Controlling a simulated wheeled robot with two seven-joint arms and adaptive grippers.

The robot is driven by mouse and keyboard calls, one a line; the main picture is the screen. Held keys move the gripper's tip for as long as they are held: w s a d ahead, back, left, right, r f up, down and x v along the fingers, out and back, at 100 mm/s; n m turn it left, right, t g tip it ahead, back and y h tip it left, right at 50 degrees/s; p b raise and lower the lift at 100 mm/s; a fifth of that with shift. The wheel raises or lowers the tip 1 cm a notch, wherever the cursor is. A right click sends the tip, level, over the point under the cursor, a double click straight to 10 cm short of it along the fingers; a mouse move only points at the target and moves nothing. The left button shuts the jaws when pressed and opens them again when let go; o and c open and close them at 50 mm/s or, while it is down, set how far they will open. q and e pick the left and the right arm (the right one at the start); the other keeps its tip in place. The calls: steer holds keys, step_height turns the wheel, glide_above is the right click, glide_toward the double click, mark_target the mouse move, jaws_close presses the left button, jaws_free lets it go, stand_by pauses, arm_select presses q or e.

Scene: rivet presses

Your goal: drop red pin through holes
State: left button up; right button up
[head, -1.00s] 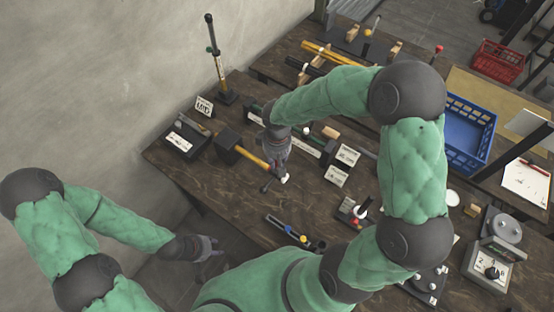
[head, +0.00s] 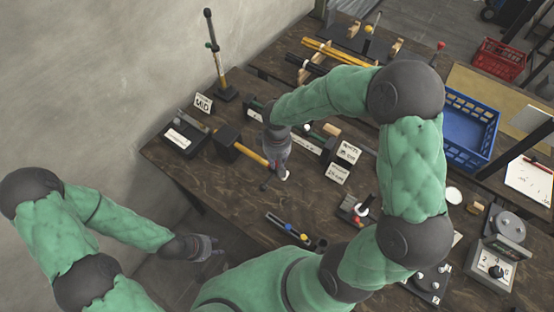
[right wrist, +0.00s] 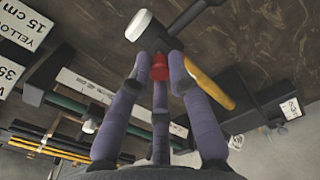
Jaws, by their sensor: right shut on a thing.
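The red pin (right wrist: 160,66) shows in the right wrist view as a short red end between the fingers of my right gripper (right wrist: 158,72). The fingers are closed in around it, and the rest of it is hidden. In the head view my right gripper (head: 277,165) is over the table's left half, beside the mallet with the yellow handle, and the pin cannot be made out there. The holes cannot be clearly told in either view. My left gripper (head: 205,247) hangs off the table's front left edge, and its fingers are too small to judge.
A mallet (head: 226,142) with a yellow handle (right wrist: 212,84) lies close to my right gripper. A rail (head: 275,219) with blue and yellow pieces is near the front edge. A blue crate (head: 470,125) stands right.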

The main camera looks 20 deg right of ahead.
mark_target(277, 162)
steer(key=shift+f+b, duration=0.7)
steer(key=shift+f, duration=0.15)
steer(key=o, duration=0.8)
steer(key=shift+o, duration=0.2)
steer(key=shift+r, duration=0.1)
step_height(277, 162, up, 12)
stand_by(0.4)
